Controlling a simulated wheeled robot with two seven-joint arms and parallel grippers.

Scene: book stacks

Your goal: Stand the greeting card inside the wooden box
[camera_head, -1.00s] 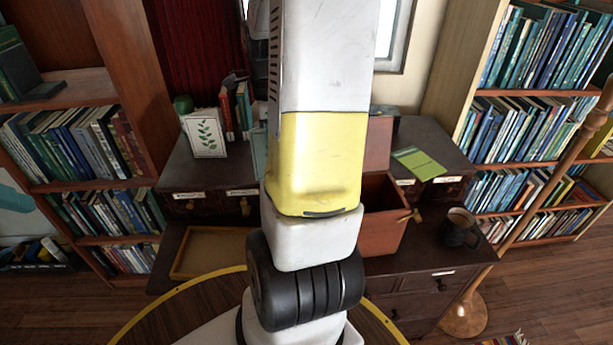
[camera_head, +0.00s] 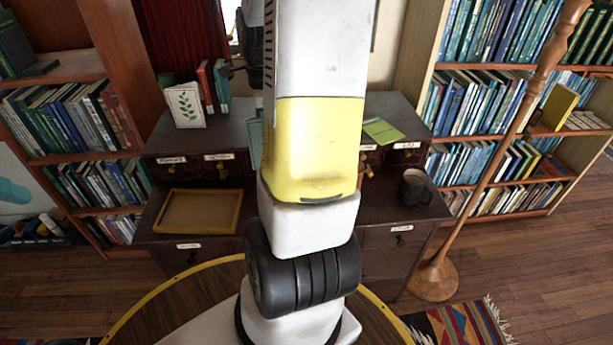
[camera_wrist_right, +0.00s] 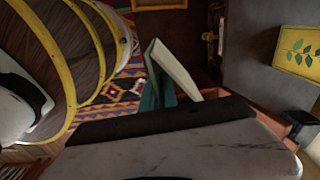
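A folded card (camera_wrist_right: 172,72), pale on one face and teal on the other, shows tilted in the right wrist view. I cannot tell whether it is held or resting. Reddish wooden edges (camera_wrist_right: 212,92), perhaps the wooden box's, show beside it; in the head view my own arm hides the box. A white card with a green leaf sprig (camera_head: 186,105) stands on the desk's left side. I cannot tell which card is the greeting card. My right gripper's fingertips cannot be made out behind the pale body with a dark edge in the wrist view. My left gripper is not visible.
The dark desk (camera_head: 225,135) holds several books (camera_head: 213,88), a yellow-rimmed tray (camera_head: 200,211), a green booklet (camera_head: 382,130) and a dark mug (camera_head: 414,188). A wooden lamp stand (camera_head: 434,278) is at right. Bookcases flank the desk. A patterned rug (camera_head: 460,325) lies at front right.

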